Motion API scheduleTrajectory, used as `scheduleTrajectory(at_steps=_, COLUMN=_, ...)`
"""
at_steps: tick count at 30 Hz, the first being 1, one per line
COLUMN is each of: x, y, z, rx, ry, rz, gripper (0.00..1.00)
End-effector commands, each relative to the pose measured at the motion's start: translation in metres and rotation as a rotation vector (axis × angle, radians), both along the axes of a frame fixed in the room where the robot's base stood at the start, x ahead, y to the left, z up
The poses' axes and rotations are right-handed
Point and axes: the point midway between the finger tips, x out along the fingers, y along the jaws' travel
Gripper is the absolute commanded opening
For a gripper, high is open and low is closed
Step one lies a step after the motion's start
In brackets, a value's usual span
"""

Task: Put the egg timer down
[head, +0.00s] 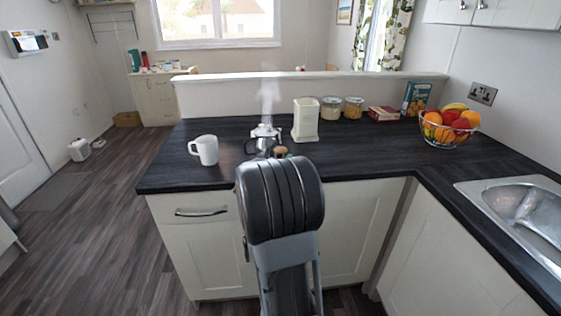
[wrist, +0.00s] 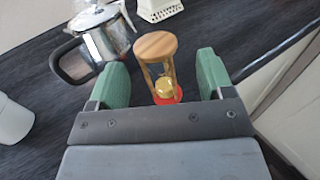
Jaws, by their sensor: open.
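My gripper (wrist: 161,75) is open, with one green finger on each side of the timer and visible gaps between. In the head view only the timer's wooden top (head: 281,151) shows; my arm hides the rest of it and my fingers.
A steaming metal pot (head: 265,134) stands close beside the timer, its dark handle near my left finger. A white mug (head: 204,150) is farther left. A cream canister (head: 305,119), jars and a fruit bowl (head: 450,127) stand behind and right. The worktop's front edge is close.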

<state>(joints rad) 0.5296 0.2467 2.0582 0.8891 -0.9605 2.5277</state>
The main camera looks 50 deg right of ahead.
Motion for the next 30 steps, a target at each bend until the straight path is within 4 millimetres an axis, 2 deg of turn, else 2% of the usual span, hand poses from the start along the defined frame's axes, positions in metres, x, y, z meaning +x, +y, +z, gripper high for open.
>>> scheduleTrajectory(at_steps=12, x=0.019, y=-0.043, z=0.004, rx=-0.001, ry=-0.001, rz=0.0, gripper=0.74)
scheduleTrajectory(at_steps=22, x=0.02, y=-0.047, z=0.003, rx=-0.001, ry=0.0, rz=0.002, gripper=0.74)
scheduleTrajectory(at_steps=30, x=0.02, y=-0.047, z=0.003, rx=-0.001, ry=0.0, rz=0.002, gripper=0.48)
